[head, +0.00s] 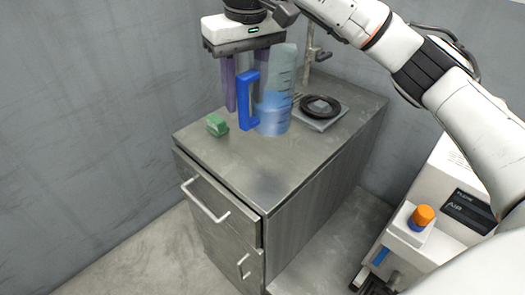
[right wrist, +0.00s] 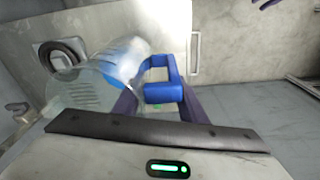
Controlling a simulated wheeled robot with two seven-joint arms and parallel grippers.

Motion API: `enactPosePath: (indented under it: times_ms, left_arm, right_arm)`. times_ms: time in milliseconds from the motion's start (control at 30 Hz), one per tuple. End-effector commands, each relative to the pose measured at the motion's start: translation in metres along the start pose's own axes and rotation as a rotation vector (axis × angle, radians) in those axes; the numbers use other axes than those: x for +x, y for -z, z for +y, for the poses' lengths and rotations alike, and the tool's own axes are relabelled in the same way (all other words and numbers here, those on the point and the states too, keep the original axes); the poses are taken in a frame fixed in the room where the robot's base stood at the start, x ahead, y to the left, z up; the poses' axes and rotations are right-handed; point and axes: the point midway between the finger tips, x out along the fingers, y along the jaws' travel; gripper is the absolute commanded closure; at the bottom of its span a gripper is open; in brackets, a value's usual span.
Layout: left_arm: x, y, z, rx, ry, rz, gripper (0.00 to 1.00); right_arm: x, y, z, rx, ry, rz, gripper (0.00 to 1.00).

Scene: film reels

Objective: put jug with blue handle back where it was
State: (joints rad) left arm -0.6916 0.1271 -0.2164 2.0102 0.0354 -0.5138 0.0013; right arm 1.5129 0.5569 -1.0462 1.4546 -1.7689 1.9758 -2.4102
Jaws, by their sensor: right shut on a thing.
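The clear jug (head: 274,108) with a blue handle (head: 246,101) holds bluish liquid and looks upright in the head view, over the metal cabinet top (head: 215,160). My right gripper (head: 245,88) comes from above, its purple fingers around the handle, and is shut on it. In the right wrist view the blue handle (right wrist: 163,91) lies between the fingers, with the clear jug body (right wrist: 85,88) to the left. I cannot tell whether the jug's base touches the cabinet top. My left gripper is not in view.
A green block (head: 217,125) lies left of the jug. A black ring (head: 320,106) on a grey plate (head: 322,123) and a metal stand (head: 312,55) are at right. The cabinet's front top is clear. A white machine with an orange knob (head: 423,215) stands lower right.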

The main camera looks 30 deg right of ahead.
Motion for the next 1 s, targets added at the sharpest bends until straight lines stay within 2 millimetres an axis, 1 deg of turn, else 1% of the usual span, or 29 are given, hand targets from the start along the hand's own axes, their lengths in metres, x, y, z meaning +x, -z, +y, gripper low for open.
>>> enactPosePath:
  times_ms: [33,200,433,633,700,900,1000]
  left_arm:
    - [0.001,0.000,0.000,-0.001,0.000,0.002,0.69]
    - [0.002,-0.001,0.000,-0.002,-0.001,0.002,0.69]
    - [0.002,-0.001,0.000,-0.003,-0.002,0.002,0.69]
    - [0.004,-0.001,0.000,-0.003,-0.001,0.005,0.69]
    - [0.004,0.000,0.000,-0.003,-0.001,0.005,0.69]
    - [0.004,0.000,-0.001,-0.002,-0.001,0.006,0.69]
    - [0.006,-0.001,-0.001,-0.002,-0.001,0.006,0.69]
  right_arm:
    - [0.011,-0.002,0.000,-0.001,0.000,-0.004,1.00]
    - [0.040,-0.005,0.000,-0.001,0.000,-0.002,1.00]
    - [0.057,-0.006,0.000,0.000,0.000,0.000,1.00]
    - [0.084,-0.010,0.000,0.001,0.000,-0.001,1.00]
    - [0.087,-0.010,0.001,0.001,-0.001,0.001,1.00]
    - [0.087,-0.009,0.001,0.001,-0.001,0.002,1.00]
    - [0.089,-0.010,0.001,0.001,-0.001,0.002,1.00]
